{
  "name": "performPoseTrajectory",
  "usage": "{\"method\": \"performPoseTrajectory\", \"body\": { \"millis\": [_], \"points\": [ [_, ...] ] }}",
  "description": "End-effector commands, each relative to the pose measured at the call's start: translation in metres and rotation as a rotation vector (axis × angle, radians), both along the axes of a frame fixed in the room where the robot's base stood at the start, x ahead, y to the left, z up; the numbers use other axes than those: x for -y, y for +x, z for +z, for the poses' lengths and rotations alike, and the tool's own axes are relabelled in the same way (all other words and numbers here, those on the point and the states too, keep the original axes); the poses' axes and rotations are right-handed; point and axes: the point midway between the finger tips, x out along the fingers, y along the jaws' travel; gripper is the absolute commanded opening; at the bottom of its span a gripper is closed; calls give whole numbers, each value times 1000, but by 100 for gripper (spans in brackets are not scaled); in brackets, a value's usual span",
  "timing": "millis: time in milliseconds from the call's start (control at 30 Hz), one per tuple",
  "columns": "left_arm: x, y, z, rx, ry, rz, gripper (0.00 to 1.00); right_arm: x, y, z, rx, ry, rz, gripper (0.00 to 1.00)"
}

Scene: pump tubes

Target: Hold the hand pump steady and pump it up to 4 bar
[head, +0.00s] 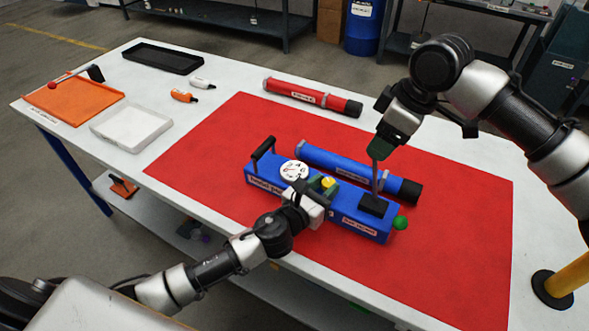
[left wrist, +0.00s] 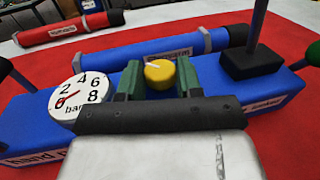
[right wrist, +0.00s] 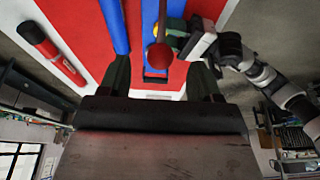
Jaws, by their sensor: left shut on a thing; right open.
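The blue hand pump (head: 275,185) lies on the red mat with a white gauge (head: 294,171) on top. In the left wrist view the gauge (left wrist: 80,98) has its red needle toward the low end, near 0. My left gripper (head: 328,184) is shut on the pump's yellow knob (left wrist: 160,74), one finger at each side. The pump's lever (head: 375,177) stands upright from a black block (head: 374,206). My right gripper (head: 378,153) is open at the lever's top. In the right wrist view the lever's red ball (right wrist: 160,56) shows between the fingers, apparently ungripped.
A blue tube (head: 340,169) lies close behind the pump and a red tube (head: 310,98) farther back. An orange tray (head: 85,107), a white tray (head: 131,129), a black tray (head: 162,58) and two small bottles are at the left. The mat's front is clear.

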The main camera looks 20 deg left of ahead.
Motion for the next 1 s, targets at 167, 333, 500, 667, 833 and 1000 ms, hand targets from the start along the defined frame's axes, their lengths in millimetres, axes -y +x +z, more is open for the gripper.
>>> {"method": "performPoseTrajectory", "body": {
  "millis": [167,333,500,667,833,1000],
  "points": [
    [0,0,0,-1,1,1,0,-7,1,-24,-3,1,0,64],
    [-1,0,0,-1,0,1,0,-12,2,-38,-2,0,1,64],
    [-1,0,0,-1,1,1,0,-13,2,-44,0,0,1,64],
    [0,0,0,-1,1,1,0,-13,2,-44,0,0,1,64],
    [0,0,0,-1,1,1,0,-13,2,-44,0,0,1,53],
    [0,0,0,-1,1,1,0,-13,2,-44,0,1,1,27]
  ]
}}
